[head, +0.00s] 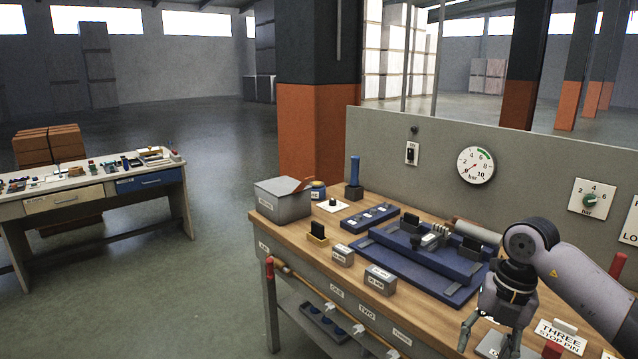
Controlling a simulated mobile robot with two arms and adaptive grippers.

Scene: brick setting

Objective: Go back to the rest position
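My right gripper (488,338) hangs from my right arm, which comes in from the right edge. It points down over the front right part of the wooden workbench (316,247). Its fingers are spread apart with nothing visible between them. A grey plate with a white label (493,345) shows below and behind the fingers; I cannot tell whether they touch it. My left gripper is not in view.
A blue fixture (410,262) with black blocks lies left of my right gripper. A grey box (283,199), small labelled boxes (380,279) and a sign (560,338) stand on the bench. A grey panel (535,180) rises behind. Open floor (225,270) lies left.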

